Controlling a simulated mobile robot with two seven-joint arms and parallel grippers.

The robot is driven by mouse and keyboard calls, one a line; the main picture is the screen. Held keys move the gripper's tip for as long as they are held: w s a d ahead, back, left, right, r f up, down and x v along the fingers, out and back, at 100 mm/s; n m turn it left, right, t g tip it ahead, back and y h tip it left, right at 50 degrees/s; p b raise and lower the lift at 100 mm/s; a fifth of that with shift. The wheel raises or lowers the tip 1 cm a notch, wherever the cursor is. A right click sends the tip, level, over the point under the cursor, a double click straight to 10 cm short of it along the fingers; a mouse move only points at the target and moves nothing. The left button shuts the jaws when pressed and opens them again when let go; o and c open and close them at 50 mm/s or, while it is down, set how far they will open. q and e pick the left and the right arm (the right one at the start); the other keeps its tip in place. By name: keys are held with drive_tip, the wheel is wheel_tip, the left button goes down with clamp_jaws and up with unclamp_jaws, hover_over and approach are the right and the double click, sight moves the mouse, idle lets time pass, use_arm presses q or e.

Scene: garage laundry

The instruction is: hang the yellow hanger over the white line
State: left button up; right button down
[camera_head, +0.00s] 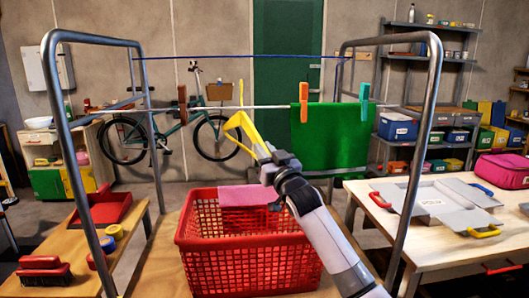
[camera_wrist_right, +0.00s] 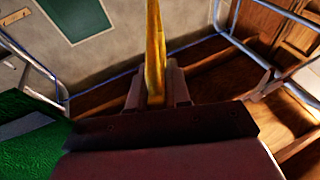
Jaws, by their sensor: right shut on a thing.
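The yellow hanger (camera_head: 240,124) is held up in front of the rack, its upper end near the height of the white line (camera_head: 210,108). I cannot tell whether it touches the line. My right gripper (camera_head: 262,154) is shut on the hanger's lower part, below the line. In the right wrist view the hanger (camera_wrist_right: 154,45) stands up between the two fingers of the gripper (camera_wrist_right: 158,92). The white line runs across the metal rack (camera_head: 75,165), below a blue line (camera_head: 220,58). My left gripper is not in view.
A green towel (camera_head: 335,140) hangs on the right, with an orange peg (camera_head: 304,102) and a teal peg (camera_head: 364,100). A brown peg (camera_head: 182,105) is on the line's left. A red basket (camera_head: 247,265) with a pink cloth (camera_head: 248,196) stands below. The line between brown peg and towel is clear.

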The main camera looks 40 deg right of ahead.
drive_tip(key=shift+s, duration=0.1)
drive_tip(key=s+a+f, duration=0.2)
drive_tip(key=s+a, duration=0.2)
drive_tip(key=s, duration=0.2)
drive_tip(key=s+a+f+b, duration=0.1)
drive_tip(key=s+a+f, duration=0.1)
drive_tip(key=s+a, duration=0.2)
drive_tip(key=shift+s+a, duration=0.2)
drive_tip(key=shift+s, duration=1.6)
drive_tip(key=c, duration=1)
unclamp_jaws()
drive_tip(key=shift+f, duration=0.1)
drive_tip(key=shift+b, duration=0.3)
